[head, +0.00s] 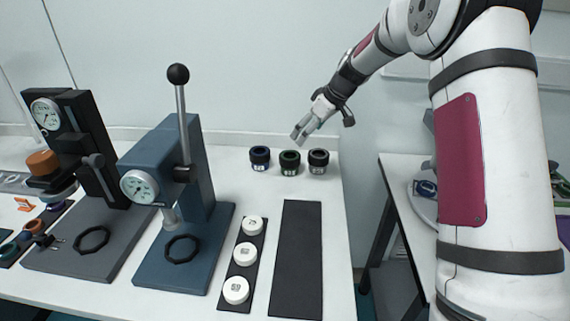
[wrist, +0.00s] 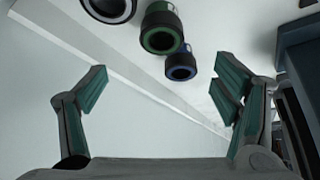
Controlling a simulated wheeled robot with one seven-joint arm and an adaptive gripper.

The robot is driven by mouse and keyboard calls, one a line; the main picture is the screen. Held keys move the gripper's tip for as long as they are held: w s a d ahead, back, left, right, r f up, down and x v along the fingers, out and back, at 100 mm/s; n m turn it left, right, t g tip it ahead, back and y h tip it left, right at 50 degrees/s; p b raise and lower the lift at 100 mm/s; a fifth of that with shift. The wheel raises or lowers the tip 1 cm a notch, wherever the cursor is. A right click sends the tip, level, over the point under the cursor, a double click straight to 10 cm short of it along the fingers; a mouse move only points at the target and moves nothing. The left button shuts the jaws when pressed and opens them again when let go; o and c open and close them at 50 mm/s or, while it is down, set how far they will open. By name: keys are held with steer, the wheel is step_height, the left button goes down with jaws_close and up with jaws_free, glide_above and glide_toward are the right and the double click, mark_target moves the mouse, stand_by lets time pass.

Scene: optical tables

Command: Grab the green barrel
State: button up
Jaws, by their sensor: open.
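The green barrel (head: 290,163) is a short dark cylinder with a green ring on top and a white label. It stands upright on the white table between the blue barrel (head: 260,158) and a black-and-grey barrel (head: 318,161). My gripper (head: 300,132) is open and empty, above and just behind the row of barrels. In the wrist view the green barrel (wrist: 160,30) is at the top centre, ahead of my open gripper (wrist: 158,84) and not between its fingers. The blue barrel (wrist: 181,66) is beside it there, and the third barrel (wrist: 108,8) is cut off by the top edge.
A blue press (head: 175,185) with a gauge and tall lever stands left of centre, beside a dark grey press (head: 75,150). White round pieces (head: 246,253) sit on a dark strip. An empty black mat (head: 298,260) lies in front of the barrels. A wall is behind.

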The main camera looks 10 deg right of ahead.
glide_toward(290, 155)
steer(key=x, duration=0.4)
steer(key=shift+w+d+f, duration=0.15)
steer(key=shift+f, duration=0.15)
steer(key=shift+p+x, duration=0.35)
steer(key=shift+x, duration=2.55)
steer(key=c, duration=1.3)
